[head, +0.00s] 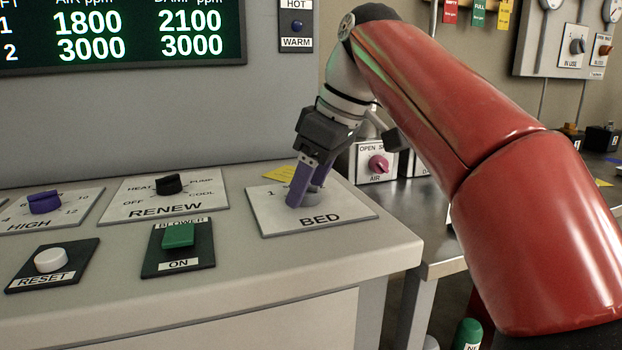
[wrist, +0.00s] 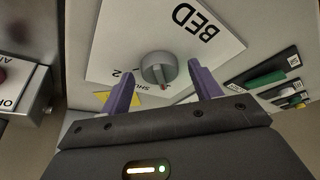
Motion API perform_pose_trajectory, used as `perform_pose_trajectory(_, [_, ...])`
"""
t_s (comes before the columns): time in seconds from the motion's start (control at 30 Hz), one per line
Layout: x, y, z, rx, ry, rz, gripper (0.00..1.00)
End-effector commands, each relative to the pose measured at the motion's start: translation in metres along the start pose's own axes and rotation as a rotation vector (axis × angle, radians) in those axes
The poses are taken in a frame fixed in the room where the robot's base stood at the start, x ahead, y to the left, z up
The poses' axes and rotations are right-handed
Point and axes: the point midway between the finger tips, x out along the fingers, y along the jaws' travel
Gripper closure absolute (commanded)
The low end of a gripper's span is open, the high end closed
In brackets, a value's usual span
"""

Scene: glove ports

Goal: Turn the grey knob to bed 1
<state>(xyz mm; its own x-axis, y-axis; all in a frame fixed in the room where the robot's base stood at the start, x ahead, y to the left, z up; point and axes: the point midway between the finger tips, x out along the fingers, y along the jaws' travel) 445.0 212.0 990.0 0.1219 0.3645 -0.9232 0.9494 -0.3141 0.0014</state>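The grey knob (wrist: 158,68) is round, with a raised grip, on a white plate marked BED (wrist: 120,40). In the head view the BED plate (head: 345,208) lies on the right end of the sloped panel, with a "1" at its left. There the knob (head: 311,200) is mostly hidden by my fingers. My gripper (head: 308,190) points down over it with purple fingers. In the wrist view my gripper (wrist: 163,67) is open, one finger on each side of the knob, with small gaps showing.
Left of the BED plate are the black RENEW knob (head: 169,185), the green BLOWER button (head: 178,236), the purple HIGH knob (head: 45,202) and the white RESET button (head: 51,260). A yellow label (head: 281,174) lies behind the plate. A pink AIR knob (head: 378,165) stands beyond.

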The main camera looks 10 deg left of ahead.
Motion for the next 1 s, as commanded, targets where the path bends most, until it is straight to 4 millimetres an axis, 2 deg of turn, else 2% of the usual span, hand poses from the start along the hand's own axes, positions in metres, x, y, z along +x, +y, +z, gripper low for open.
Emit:
perform_pose_trajectory(0.37, [-0.005,0.001,0.0,0.002,-0.001,0.0,0.37])
perform_pose_trajectory(0.73, [-0.049,0.001,-0.001,0.0,0.002,0.002,0.37])
perform_pose_trajectory(1.0, [-0.07,0.0,0.052,0.007,-0.002,0.003,0.37])
